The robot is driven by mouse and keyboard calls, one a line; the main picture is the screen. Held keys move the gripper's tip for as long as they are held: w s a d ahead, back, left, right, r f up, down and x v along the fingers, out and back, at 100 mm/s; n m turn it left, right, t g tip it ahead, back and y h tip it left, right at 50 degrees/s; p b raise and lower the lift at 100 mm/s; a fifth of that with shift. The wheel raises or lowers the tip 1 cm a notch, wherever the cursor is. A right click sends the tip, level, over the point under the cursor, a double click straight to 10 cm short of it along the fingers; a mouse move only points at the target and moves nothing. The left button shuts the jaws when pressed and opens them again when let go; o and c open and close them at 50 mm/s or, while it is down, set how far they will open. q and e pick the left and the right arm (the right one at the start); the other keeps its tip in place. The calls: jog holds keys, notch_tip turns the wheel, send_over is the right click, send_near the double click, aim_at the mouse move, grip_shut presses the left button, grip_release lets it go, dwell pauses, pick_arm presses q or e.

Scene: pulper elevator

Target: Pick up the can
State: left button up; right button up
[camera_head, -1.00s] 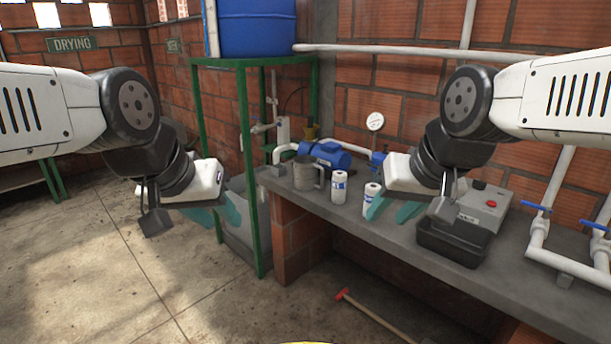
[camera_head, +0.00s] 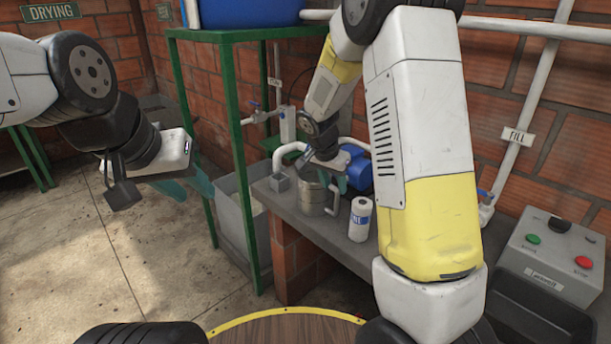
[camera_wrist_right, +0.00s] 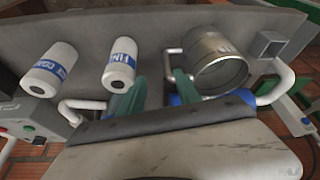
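A grey metal can with a side handle (camera_head: 311,196) stands on the concrete counter; it also shows in the right wrist view (camera_wrist_right: 216,58). My right gripper (camera_head: 332,180) is over the can's handle side. Its teal fingers (camera_wrist_right: 158,92) are apart in the right wrist view, with one close to the handle; whether it touches or passes inside the handle I cannot tell. A white container with a blue label (camera_head: 360,219) stands beside the can. A second white container (camera_wrist_right: 50,70) shows in the right wrist view. My left gripper (camera_head: 188,188) is open and empty in the air.
The counter (camera_head: 345,260) carries a blue pump (camera_head: 358,170) behind the can and a grey control box (camera_head: 555,255) at right. A green metal frame (camera_head: 238,170) stands left of the counter. My right arm hides much of the counter.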

send_over(336, 211)
jog(key=f, duration=0.4)
jog(key=a+f, duration=0.1)
jog(key=f, duration=0.1)
jog(key=shift+s+f, duration=0.3)
jog(key=shift+s, duration=0.1)
jog(key=shift+x, duration=2.75)
jog(key=shift+w+a, duration=0.1)
jog(key=shift+a, duration=0.05)
grip_shut()
